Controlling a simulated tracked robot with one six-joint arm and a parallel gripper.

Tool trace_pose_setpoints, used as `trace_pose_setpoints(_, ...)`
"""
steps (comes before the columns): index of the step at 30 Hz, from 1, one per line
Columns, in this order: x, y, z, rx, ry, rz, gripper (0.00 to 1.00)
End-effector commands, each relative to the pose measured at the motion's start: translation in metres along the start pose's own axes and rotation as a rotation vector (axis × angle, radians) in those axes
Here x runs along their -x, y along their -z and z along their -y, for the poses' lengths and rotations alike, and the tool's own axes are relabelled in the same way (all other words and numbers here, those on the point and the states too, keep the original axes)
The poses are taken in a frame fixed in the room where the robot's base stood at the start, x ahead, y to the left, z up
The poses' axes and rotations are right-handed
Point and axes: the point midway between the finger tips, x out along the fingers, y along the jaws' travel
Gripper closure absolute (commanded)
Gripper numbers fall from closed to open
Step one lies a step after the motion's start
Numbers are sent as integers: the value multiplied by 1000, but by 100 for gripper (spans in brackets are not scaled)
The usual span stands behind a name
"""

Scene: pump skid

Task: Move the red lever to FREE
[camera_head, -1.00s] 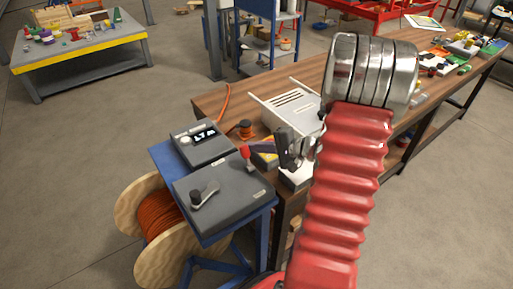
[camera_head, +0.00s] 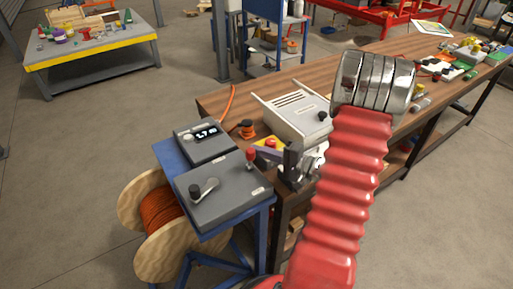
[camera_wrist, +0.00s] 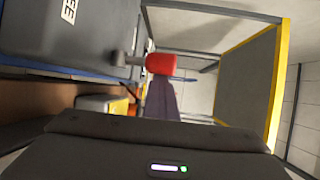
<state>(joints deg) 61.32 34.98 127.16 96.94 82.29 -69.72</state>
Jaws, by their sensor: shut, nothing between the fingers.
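The red lever (camera_head: 250,158) stands on the right part of a grey box (camera_head: 222,204) with a black-knobbed crank. In the wrist view the lever's red knob (camera_wrist: 161,64) is near the middle, on a grey stem running left to the box. My gripper (camera_head: 290,160) is shut and empty, just right of the lever. In the wrist view its dark shut fingers (camera_wrist: 166,102) point up towards the knob and overlap it in the picture; I cannot tell whether they touch. Part of a white label (camera_wrist: 69,10) shows on the box, cut off. I cannot read FREE.
A wooden workbench (camera_head: 345,88) with a white slotted case (camera_head: 295,108) lies behind and right of my gripper.

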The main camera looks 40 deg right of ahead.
Motion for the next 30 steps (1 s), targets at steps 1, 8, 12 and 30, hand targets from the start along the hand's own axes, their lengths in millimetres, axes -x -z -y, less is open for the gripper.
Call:
trace_pose_setpoints(1,3,-4,-3,-5,-2,5,100)
trace_pose_setpoints(8,11,-7,-6,-4,-3,2,100)
trace_pose_setpoints(12,11,-6,-6,-4,-3,1,100)
trace_pose_setpoints(30,34,31,-6,-3,0,-3,100)
